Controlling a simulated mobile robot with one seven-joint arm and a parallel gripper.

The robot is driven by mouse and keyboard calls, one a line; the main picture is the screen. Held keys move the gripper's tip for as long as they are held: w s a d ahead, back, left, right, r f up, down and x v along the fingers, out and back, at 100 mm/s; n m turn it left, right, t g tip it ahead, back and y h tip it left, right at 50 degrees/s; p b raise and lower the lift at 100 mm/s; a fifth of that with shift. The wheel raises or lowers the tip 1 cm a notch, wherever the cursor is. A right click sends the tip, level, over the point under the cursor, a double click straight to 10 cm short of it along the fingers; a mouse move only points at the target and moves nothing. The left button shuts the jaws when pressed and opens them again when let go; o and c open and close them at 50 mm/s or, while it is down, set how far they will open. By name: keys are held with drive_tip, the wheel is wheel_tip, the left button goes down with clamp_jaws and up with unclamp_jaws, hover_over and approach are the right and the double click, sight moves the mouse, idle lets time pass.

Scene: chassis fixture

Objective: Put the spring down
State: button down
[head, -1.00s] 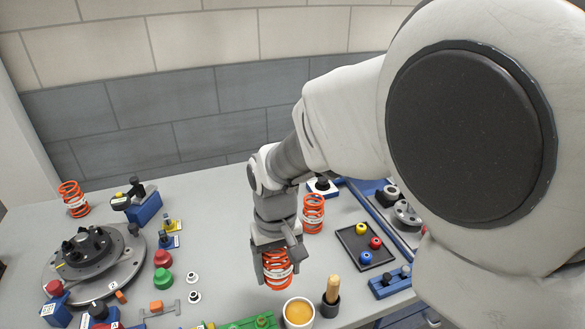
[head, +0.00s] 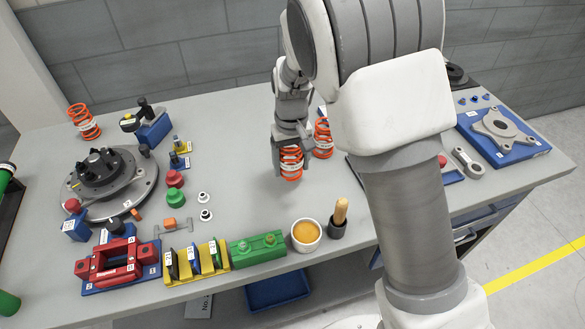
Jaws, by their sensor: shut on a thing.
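An orange coil spring with a white band (head: 291,165) is between the fingers of my gripper (head: 291,158), which is shut on it. The spring is upright. I cannot tell whether its lower end touches the grey table (head: 243,170). A second orange spring (head: 323,140) stands just right of and behind my gripper, partly hidden by my arm. A third orange spring (head: 84,121) stands at the table's far left corner.
A round dark fixture on a disc (head: 139,188) sits at the left. A cup of orange stuff (head: 306,233) and a wooden-handled tool in a dark holder (head: 339,216) stand near the front edge. A green block (head: 258,248) is beside the cup. Bare table lies left of my gripper.

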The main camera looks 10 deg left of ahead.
sight(292, 174)
drive_tip(key=shift+w+f, duration=0.15)
drive_tip(key=shift+f, duration=1.9)
drive_tip(key=shift+f, duration=0.2)
unclamp_jaws()
